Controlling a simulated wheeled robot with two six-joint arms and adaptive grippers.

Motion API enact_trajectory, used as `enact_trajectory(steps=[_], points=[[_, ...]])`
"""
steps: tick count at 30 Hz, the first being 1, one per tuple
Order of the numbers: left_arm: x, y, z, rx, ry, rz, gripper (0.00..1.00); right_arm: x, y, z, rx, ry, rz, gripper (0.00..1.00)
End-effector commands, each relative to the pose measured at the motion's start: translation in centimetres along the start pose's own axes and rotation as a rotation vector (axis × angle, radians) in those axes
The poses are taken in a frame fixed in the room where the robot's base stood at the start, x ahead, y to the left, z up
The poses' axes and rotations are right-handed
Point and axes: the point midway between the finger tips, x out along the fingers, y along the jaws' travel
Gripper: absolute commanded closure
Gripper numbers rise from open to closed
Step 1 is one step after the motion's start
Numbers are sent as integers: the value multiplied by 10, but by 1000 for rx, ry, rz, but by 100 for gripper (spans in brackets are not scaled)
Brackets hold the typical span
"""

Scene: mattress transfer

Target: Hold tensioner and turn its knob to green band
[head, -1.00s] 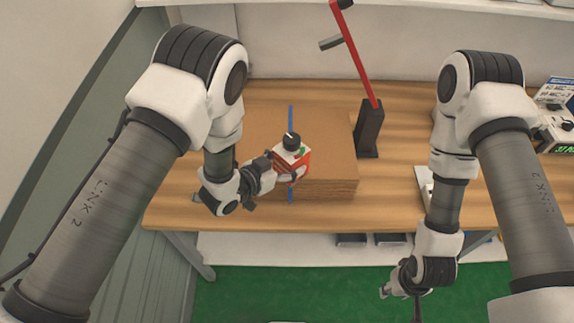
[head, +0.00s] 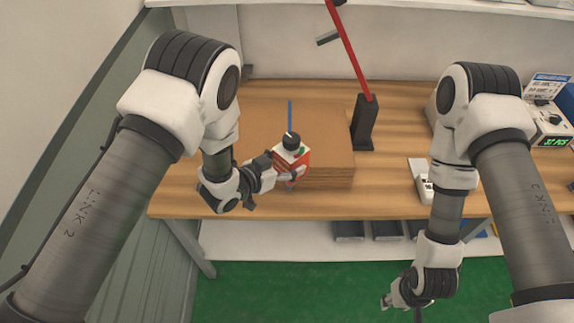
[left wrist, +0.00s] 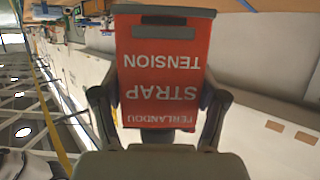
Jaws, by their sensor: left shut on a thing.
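The tensioner (head: 287,158) is a red and white box with a black knob (head: 291,141) on top. It sits on the blue strap (head: 290,116) at the front edge of the brown cardboard stack. A green mark shows beside the knob, whose white pointer line faces away from that mark. My left gripper (head: 284,175) is shut on the tensioner from the left. In the left wrist view the tensioner's red face (left wrist: 163,75), lettered "STRAP TENSION" upside down, sits between the two fingers. My right gripper (head: 387,299) hangs low at the right, in front of the table, away from the tensioner; its fingers are too small to judge.
The cardboard stack (head: 330,139) lies on the wooden table (head: 390,140). A black stand (head: 364,123) with a red arm rises behind it at the right. A white device (head: 423,183) and a unit with a green display (head: 552,130) are farther right. Dark boxes (head: 387,230) lie on the lower shelf.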

Motion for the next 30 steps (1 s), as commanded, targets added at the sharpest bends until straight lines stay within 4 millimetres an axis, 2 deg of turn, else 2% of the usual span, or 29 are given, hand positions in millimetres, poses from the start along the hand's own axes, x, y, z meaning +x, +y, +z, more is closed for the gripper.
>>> enact_trajectory(steps=[30], points=[[43,-49,-16,1,4,-1,97,29,0,0,0,0,0,60]])
